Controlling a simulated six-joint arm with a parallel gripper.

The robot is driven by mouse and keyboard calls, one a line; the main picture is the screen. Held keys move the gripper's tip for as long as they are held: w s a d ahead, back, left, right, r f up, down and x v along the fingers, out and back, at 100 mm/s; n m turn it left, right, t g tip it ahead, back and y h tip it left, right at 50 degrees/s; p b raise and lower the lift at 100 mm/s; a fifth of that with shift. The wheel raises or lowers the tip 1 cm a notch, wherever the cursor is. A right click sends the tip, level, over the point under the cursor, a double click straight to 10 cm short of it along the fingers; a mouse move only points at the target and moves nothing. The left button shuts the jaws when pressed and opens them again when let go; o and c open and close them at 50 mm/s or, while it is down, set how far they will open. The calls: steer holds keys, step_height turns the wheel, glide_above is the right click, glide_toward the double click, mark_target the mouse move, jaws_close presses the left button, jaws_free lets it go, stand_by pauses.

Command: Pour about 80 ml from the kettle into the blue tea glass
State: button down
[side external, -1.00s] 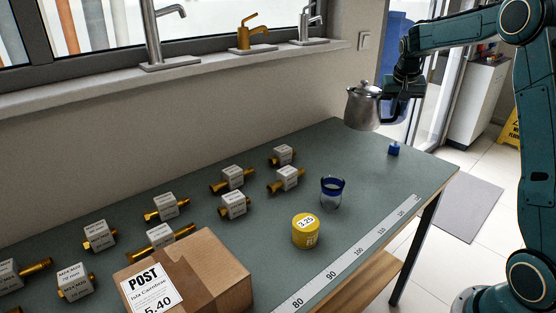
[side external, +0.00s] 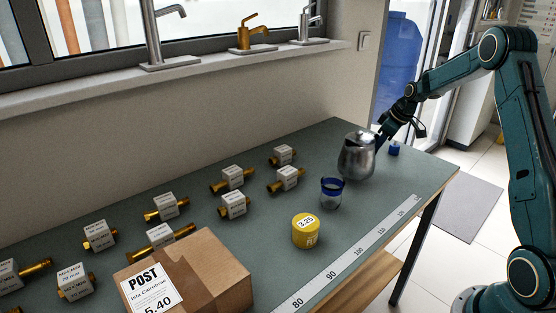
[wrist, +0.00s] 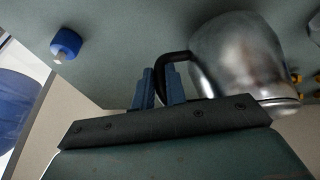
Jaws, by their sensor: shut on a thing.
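The steel kettle (side external: 357,157) is at the right part of the bench in the side view, close behind and to the right of the blue tea glass (side external: 331,193). My gripper (side external: 383,138) is at the kettle's right side. In the wrist view my gripper (wrist: 161,88) is shut on the black handle of the kettle (wrist: 238,55). The kettle looks roughly upright; I cannot tell if its base touches the bench. Its spout is not clearly visible.
A small blue object (side external: 393,149) lies right of the kettle. A yellow tin (side external: 305,231) stands in front of the glass. Several labelled brass fittings (side external: 232,178) and a cardboard box (side external: 187,270) are to the left. A printed ruler strip (side external: 358,254) runs along the front edge.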

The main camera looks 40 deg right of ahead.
mark_target(365, 143)
steer(key=shift+w+a+f+n+y, duration=0.1)
steer(key=shift+a+f+n+y, duration=0.1)
steer(key=shift+f+n, duration=0.35)
steer(key=shift+w+a+f+n+y, duration=0.1)
steer(key=shift+a+f+n+y, duration=0.1)
steer(key=shift+f+n, duration=0.3)
steer(key=shift+s+r, duration=0.1)
steer(key=shift+r, duration=0.1)
